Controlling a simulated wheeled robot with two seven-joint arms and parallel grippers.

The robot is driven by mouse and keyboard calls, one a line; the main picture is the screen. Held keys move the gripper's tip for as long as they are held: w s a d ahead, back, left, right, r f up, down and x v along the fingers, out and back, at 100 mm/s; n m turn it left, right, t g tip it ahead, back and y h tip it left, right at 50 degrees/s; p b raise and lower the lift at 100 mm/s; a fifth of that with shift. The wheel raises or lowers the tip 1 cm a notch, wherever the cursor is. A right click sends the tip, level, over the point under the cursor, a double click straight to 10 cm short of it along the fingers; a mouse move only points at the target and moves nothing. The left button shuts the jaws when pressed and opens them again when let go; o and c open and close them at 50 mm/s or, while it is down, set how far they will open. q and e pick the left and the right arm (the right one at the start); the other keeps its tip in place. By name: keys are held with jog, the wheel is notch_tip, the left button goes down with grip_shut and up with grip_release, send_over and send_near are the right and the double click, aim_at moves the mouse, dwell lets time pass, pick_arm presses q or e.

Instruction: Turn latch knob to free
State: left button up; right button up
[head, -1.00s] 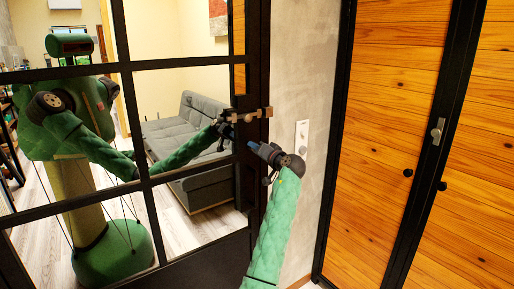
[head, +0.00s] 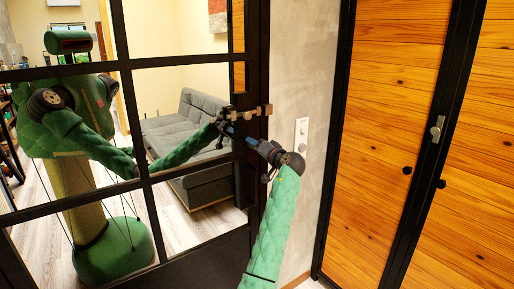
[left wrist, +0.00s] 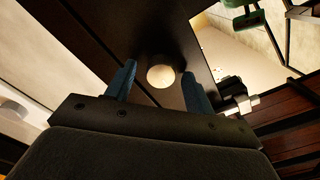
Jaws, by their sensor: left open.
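The latch (head: 262,111) is a pale bar with dark fittings on the black frame of a glazed door, at the middle of the head view. In the left wrist view a round, pale knob (left wrist: 160,76) sits on a dark upright surface. My left gripper (head: 247,142) is just below the latch in the head view, pointing at the door frame. In the left wrist view its two blue fingers (left wrist: 159,67) are open, one either side of the knob in the picture. I cannot tell whether they touch it. My right gripper is not clearly seen.
The door panes (head: 195,95) show a green robot, like a reflection, and a grey sofa (head: 183,130). A pale wall plate (head: 302,133) is right of the door. Wooden panels (head: 390,120) with black frames stand further right.

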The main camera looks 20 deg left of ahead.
pick_arm(q)
jog(key=b+v, duration=0.1)
jog(key=v, duration=0.6)
jog(key=shift+s+d+b, duration=0.25)
jog(key=shift+d+b, duration=0.05)
jog(key=shift+b, duration=0.1)
pick_arm(e)
jog(key=a, duration=0.1)
jog(key=a+f, duration=0.1)
jog(key=f, duration=0.1)
jog(key=shift+w+a+f+t+y, duration=0.25)
jog(key=shift+w+a+t+y, duration=0.05)
jog(key=shift+w+a, duration=0.1)
jog(key=shift+s+d+f, duration=0.1)
jog(key=shift+d, duration=0.1)
